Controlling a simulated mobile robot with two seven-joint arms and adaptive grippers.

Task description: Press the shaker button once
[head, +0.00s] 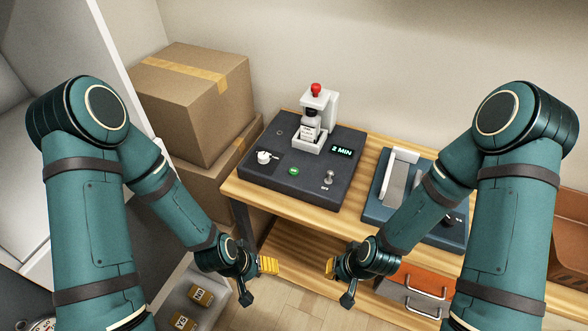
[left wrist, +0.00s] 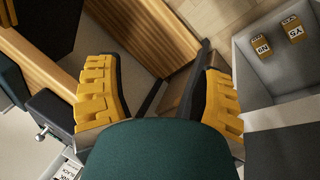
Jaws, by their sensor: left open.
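The shaker (head: 258,176) is a dark box on the wooden table.
A blue device (head: 376,208) with a light slanted part stands right of the shaker, partly behind my right arm. Cardboard boxes (head: 190,100) are stacked left of the table. A grey bin (left wrist: 280,119) with yellow labelled blocks stands low.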

